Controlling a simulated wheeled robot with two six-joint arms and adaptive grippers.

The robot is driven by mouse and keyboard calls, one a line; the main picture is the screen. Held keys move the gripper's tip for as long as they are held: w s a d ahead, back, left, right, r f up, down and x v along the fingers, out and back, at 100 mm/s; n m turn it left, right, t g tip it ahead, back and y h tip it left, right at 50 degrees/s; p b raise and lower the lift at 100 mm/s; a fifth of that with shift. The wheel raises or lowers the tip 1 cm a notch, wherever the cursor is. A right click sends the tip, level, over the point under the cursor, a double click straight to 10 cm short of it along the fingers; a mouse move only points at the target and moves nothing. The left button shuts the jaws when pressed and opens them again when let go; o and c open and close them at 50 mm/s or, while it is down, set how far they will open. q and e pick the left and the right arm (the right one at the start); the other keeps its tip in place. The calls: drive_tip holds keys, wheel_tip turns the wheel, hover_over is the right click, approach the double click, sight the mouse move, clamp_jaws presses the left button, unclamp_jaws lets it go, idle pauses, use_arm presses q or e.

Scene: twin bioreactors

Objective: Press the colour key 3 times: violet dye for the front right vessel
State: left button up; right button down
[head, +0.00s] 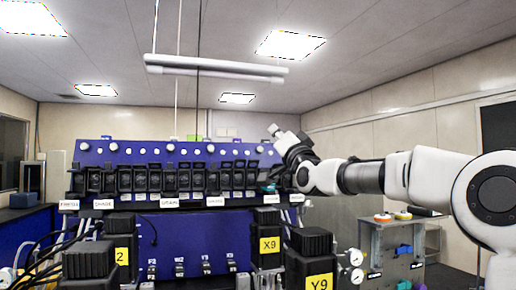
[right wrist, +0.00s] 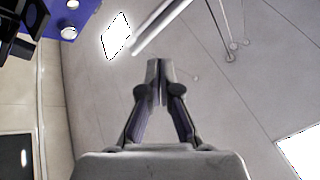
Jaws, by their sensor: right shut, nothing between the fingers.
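My right gripper (head: 276,131) is at the end of the arm from the right, raised beside the right end of the blue panel (head: 130,152). In the right wrist view its fingers (right wrist: 158,72) are together and empty, with ceiling behind them. They touch nothing there. My left gripper is not in view. A row of black switch-like units (head: 155,180) runs along the panel, with white label plates below. I cannot make out which part is the colour key. A black unit with a yellow Y9 label (head: 319,283) stands at the front right; no clear vessel or dye shows.
Another black unit with a yellow X9 label (head: 268,245) stands behind it. More black units and cables (head: 45,252) are at the left. A grey stand (head: 382,245) with coloured discs is at the right. Above the panel is open air below a hanging lamp (head: 215,68).

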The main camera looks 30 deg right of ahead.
sight(260, 150)
drive_tip(key=w+d+f+p, duration=0.1)
drive_tip(key=w+p, duration=0.1)
drive_tip(key=w, duration=0.1)
drive_tip(key=w+d+f+p, duration=0.1)
drive_tip(key=w+p, duration=0.1)
drive_tip(key=w, duration=0.1)
drive_tip(key=w+f+p, duration=0.1)
drive_tip(key=w+p, duration=0.1)
drive_tip(key=w, duration=0.1)
drive_tip(key=shift+w+d, duration=0.2)
drive_tip(key=shift+d, duration=0.2)
drive_tip(key=shift+w+f, duration=0.15)
drive_tip(key=shift+w, duration=0.05)
drive_tip(key=shift+s+a, duration=0.1)
drive_tip(key=shift+s, duration=0.2)
drive_tip(key=shift+w, duration=0.2)
drive_tip(key=shift+s, duration=0.15)
